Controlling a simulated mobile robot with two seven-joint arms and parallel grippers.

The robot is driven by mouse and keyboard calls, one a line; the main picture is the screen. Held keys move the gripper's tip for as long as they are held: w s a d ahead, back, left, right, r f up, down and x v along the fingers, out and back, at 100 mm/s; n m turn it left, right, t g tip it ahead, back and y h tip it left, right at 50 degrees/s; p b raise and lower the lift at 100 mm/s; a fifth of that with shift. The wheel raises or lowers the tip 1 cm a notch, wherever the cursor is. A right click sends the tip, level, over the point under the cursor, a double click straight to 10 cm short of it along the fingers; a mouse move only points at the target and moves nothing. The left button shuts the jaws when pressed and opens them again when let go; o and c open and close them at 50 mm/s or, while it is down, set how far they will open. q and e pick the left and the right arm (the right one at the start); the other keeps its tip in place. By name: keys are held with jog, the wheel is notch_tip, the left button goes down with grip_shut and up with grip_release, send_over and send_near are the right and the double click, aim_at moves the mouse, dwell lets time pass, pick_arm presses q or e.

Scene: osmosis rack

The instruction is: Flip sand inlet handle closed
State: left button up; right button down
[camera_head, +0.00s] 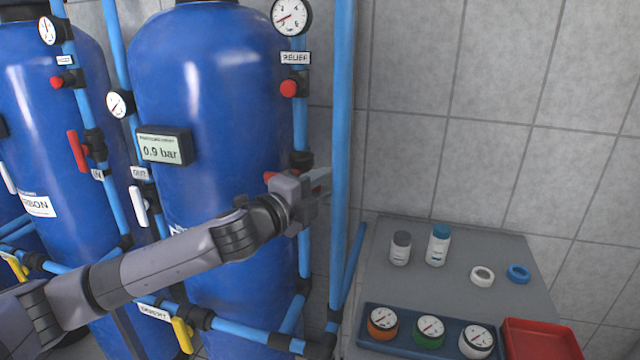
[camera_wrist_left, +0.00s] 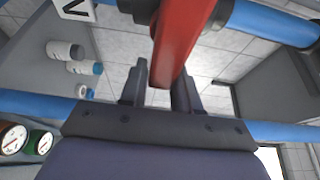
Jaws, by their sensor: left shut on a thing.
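The red inlet handle (camera_wrist_left: 178,40) sits on a black valve on a blue pipe, in front of the right blue tank (camera_head: 205,80). In the left wrist view it sticks out across the pipe's line, between the two fingers of my left gripper (camera_wrist_left: 160,88). In the head view, my left gripper (camera_head: 312,188) is at the valve on the tank's right pipe. It hides most of the handle; only a small red piece (camera_head: 270,176) shows. The left gripper is shut on the handle. My right gripper is not in view.
A thick vertical blue pipe (camera_head: 341,120) stands just right of the gripper. A grey bench (camera_head: 455,270) at right holds two bottles, two rings, a blue gauge tray (camera_head: 400,350) and a red tray (camera_head: 540,340). A yellow handle (camera_head: 182,334) is low on the pipework.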

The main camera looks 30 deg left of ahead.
pick_arm(q)
jog(key=shift+f, duration=0.1)
jog(key=o, duration=1)
jog(key=shift+c, duration=0.2)
jog(key=s, duration=0.2)
jog(key=s+b, duration=0.1)
jog(key=s+a+b, duration=0.1)
jog(key=s, duration=0.1)
jog(key=shift+s+f, duration=0.1)
jog(key=shift+s, duration=0.95)
